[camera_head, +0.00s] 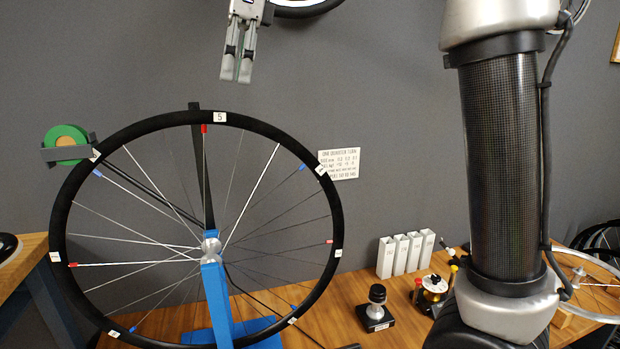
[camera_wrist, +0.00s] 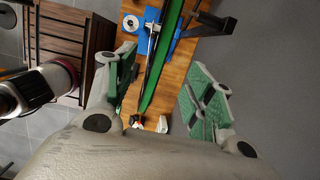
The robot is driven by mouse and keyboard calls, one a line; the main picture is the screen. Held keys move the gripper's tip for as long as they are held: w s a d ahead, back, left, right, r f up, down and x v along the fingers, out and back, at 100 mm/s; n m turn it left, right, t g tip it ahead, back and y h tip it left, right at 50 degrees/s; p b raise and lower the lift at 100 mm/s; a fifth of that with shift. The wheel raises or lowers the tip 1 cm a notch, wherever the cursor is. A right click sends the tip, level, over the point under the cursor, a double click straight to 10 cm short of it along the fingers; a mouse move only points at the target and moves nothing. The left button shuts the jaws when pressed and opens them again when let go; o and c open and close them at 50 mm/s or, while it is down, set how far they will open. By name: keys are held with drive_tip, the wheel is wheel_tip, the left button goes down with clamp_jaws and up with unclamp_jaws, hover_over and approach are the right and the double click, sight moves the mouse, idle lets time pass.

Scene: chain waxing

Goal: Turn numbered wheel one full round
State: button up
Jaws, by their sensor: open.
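The numbered wheel (camera_head: 65,205) stands upright with a black rim, thin spokes and white number tags. The tag "5" (camera_head: 220,117) is at the top of the rim. A blue stand (camera_head: 215,295) holds the wheel at its hub (camera_head: 211,246). My gripper (camera_head: 237,80) hangs above the top of the rim, a little to the right of the "5" tag, fingers pointing down, apart from the wheel. In the wrist view its padded fingers are spread and empty. The wheel shows there edge-on between them, as a long green strip (camera_wrist: 163,60).
A green roll (camera_head: 66,138) sits in a grey holder left of the rim. A wall note (camera_head: 340,163) is behind the rim's right side.

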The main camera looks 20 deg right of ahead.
sight(229, 118)
drive_tip(key=x, duration=0.9)
drive_tip(key=shift+f, duration=0.25)
clamp_jaws()
